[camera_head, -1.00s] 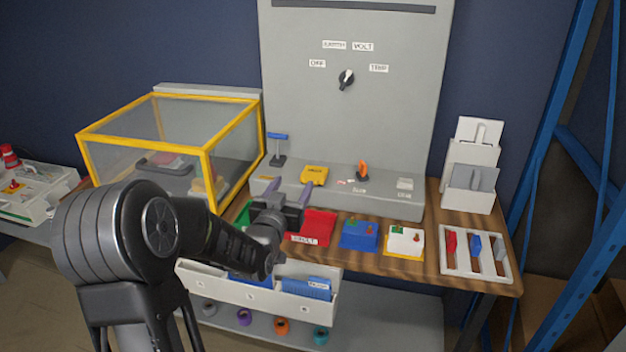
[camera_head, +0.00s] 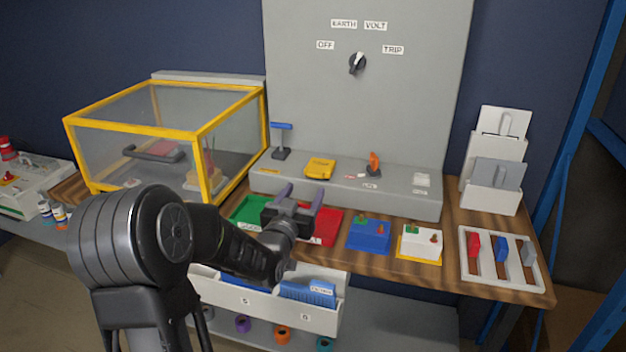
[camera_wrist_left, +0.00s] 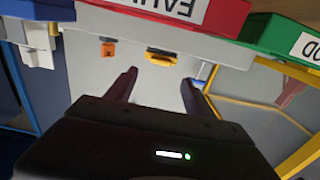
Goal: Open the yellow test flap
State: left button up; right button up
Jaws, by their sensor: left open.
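The yellow test flap (camera_head: 320,168) sits on the grey ledge at the foot of the tall grey panel. It looks closed, lying low over the ledge. In the left wrist view the flap (camera_wrist_left: 162,57) shows upside down, between and beyond my fingertips. My left gripper (camera_head: 302,195) is open and empty, in front of the flap and a little to its left, above the green and red trays. Its two dark fingers also show in the left wrist view (camera_wrist_left: 160,80), apart and not touching the flap. My right gripper is not in view.
A blue-topped stand (camera_head: 281,140) is left of the flap, and an orange lever (camera_head: 374,163) is right of it. A yellow-framed clear box (camera_head: 198,134) stands at left.

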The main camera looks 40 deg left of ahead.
aim_at(315, 175)
pick_arm(q)
jog(key=shift+p+x, duration=0.4)
jog(key=shift+x, duration=3.5)
jog(key=shift+c, duration=0.3)
grip_shut()
